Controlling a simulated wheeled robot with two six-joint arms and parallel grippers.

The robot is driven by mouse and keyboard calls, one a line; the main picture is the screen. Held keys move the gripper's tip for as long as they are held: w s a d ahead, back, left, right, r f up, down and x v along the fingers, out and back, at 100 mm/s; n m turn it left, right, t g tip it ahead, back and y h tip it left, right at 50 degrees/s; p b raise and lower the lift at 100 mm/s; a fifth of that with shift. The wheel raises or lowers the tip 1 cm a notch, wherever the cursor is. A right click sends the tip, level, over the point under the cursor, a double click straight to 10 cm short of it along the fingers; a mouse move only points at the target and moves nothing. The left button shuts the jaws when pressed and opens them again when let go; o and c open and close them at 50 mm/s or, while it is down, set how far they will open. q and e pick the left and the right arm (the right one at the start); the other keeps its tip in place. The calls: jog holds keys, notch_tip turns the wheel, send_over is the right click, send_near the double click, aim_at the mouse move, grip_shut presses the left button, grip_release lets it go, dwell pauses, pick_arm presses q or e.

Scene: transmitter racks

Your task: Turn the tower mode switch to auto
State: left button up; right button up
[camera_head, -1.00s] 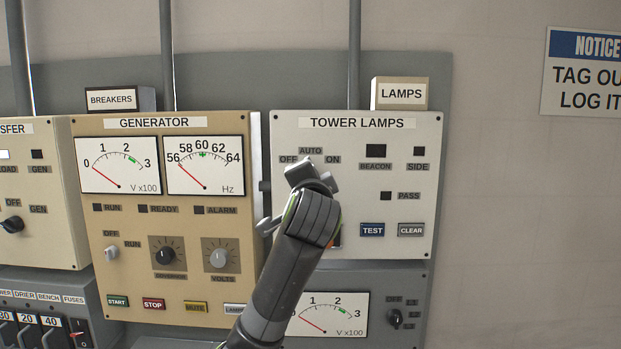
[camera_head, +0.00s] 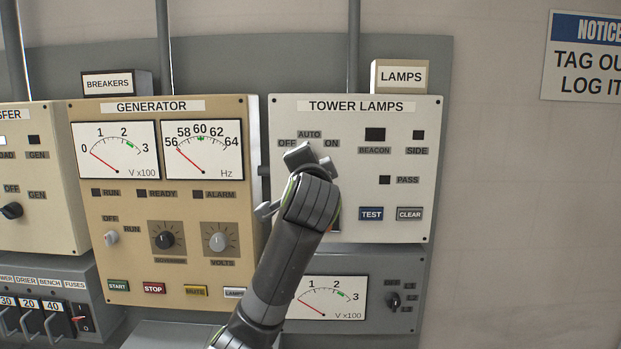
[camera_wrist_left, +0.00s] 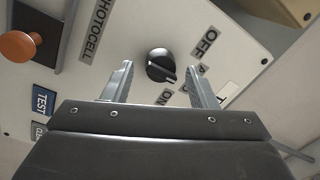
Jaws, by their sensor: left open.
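The cream TOWER LAMPS panel (camera_head: 350,105) is right of centre in the head view. My left gripper (camera_head: 303,158) is in front of it, just below the OFF, AUTO and ON labels, and hides the mode switch there. In the left wrist view the switch is a round black knob (camera_wrist_left: 160,65) with a pale pointer line towards the lower right, on the ON side of the OFF label. My left gripper (camera_wrist_left: 160,82) is open, with a finger on each side of the knob and gaps visible. The right finger partly covers the AUTO label area.
The tan GENERATOR panel (camera_head: 170,290) is left of the TOWER LAMPS panel. Bare wall (camera_head: 500,200) lies to the right.

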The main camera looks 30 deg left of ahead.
pick_arm(q)
jog(key=b+v, duration=0.6)
jog(key=v, duration=1.1)
jog(key=shift+f, duration=0.2)
